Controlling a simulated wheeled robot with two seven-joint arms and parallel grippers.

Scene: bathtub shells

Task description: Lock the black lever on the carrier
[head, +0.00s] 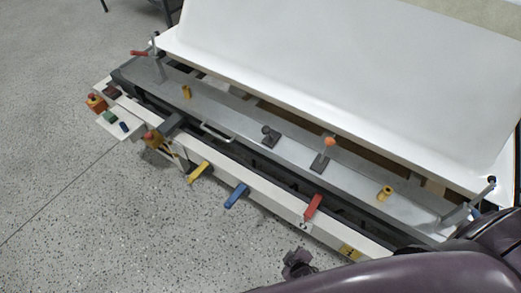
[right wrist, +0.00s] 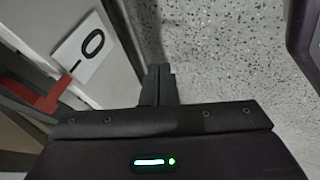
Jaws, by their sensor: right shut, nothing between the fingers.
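The carrier (head: 225,127) is a long grey metal rail in front of the white tub shell. A short black lever (head: 270,135) with a ball knob stands on its top, left of an orange-knobbed lever (head: 324,155). Another dark handle (head: 171,124) juts from the front edge further left; I cannot tell which of the two is the task's black lever. My right gripper (head: 297,260) is shut and empty over the floor, in front of the carrier and apart from it. In the right wrist view its fingers (right wrist: 158,84) are together, and no black lever is seen there. My left gripper is not in view.
Yellow (head: 198,172), blue (head: 236,195) and red (head: 313,206) handles stick out along the front. The red handle (right wrist: 45,98) and a white label (right wrist: 84,48) show in the right wrist view. The white shell (head: 360,65) stands behind. Speckled floor (head: 80,220) is clear in front.

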